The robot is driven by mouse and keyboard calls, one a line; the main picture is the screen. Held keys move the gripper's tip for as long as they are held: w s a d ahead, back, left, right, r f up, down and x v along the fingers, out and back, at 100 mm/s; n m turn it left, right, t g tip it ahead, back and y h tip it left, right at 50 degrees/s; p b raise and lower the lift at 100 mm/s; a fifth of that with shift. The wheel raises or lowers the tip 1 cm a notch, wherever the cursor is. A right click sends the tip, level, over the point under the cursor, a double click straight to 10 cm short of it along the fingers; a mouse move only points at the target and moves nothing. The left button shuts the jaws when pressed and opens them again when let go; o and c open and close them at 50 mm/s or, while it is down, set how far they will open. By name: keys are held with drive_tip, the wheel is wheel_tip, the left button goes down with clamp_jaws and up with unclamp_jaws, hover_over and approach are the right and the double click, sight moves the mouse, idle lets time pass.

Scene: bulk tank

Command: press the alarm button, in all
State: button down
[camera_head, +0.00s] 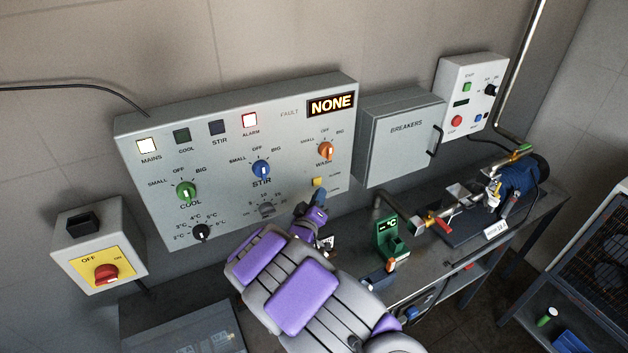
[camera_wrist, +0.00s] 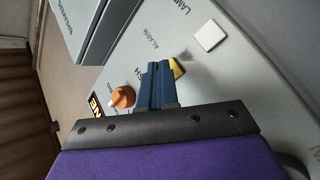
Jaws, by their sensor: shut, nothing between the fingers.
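The alarm button (camera_head: 317,182) is a small yellow square low on the right of the grey control panel (camera_head: 225,165), with ALARM lettered beside it. In the wrist view the yellow button (camera_wrist: 178,67) shows beside the fingertips, partly hidden by them. My gripper (camera_head: 322,197) has its blue fingers together, empty, just below the button in the head view. In the wrist view the fingers (camera_wrist: 160,66) reach towards the panel face; I cannot tell whether they touch the button. The ALARM lamp (camera_head: 250,120) looks bright with a red edge, and the fault display (camera_head: 331,105) reads NONE.
An orange WASH knob (camera_head: 326,151) is close above the button; it also shows in the wrist view (camera_wrist: 122,97). A white square button (camera_wrist: 208,36) is nearby. The breaker box (camera_head: 402,135) stands right of the panel. A bench with a green device (camera_head: 390,240) is below.

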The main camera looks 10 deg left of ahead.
drive_tip(key=shift+w+d+r, duration=0.2)
drive_tip(key=shift+w+d, duration=0.3)
drive_tip(key=shift+w, duration=0.1)
idle(1.5)
drive_tip(key=shift+a, duration=0.1)
drive_tip(key=shift+w+a+p, duration=0.35)
drive_tip(key=shift+a+p, duration=0.25)
drive_tip(key=shift+p, duration=0.25)
drive_tip(key=shift+d, duration=0.15)
